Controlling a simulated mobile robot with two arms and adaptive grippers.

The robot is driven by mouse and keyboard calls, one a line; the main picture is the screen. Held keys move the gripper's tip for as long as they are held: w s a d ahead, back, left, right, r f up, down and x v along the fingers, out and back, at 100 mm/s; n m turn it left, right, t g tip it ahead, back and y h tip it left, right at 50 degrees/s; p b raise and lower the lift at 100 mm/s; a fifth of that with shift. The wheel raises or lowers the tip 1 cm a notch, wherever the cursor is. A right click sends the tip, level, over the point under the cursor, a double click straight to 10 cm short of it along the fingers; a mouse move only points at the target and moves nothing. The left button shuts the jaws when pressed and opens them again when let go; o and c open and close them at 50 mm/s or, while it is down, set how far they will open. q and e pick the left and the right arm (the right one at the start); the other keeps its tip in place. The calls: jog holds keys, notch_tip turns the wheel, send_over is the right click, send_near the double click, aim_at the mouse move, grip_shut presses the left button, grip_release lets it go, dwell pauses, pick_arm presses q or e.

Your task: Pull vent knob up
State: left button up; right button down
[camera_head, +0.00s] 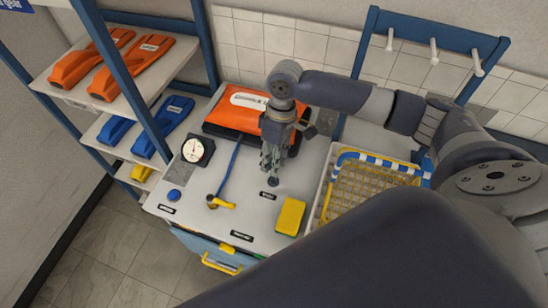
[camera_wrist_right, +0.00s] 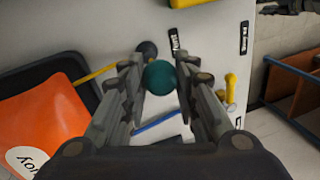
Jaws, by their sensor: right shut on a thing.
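My right gripper (camera_head: 270,160) points down over the bench top. In the right wrist view its two fingers (camera_wrist_right: 160,88) are closed about a round dark teal knob (camera_wrist_right: 160,77). A dark round knob or base (camera_wrist_right: 147,50) shows just past it, beside a black label (camera_wrist_right: 175,40) whose text is hard to read. In the head view a dark round part (camera_head: 272,182) shows just below the fingertips, with a label (camera_head: 268,196) in front of it. The fingers hide most of what they hold there. My left gripper is not in view.
An orange case (camera_head: 236,108) lies behind my gripper.

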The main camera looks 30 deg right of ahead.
jog(key=c, duration=1.3)
grip_release()
jog(key=shift+w+r, duration=0.15)
jog(key=shift+r, duration=0.1)
jog(key=shift+c, duration=0.2)
jog(key=shift+o, duration=0.7)
jog(key=v, duration=1.2)
jog(key=shift+s+a+f, duration=0.1)
jog(key=shift+s, duration=0.15)
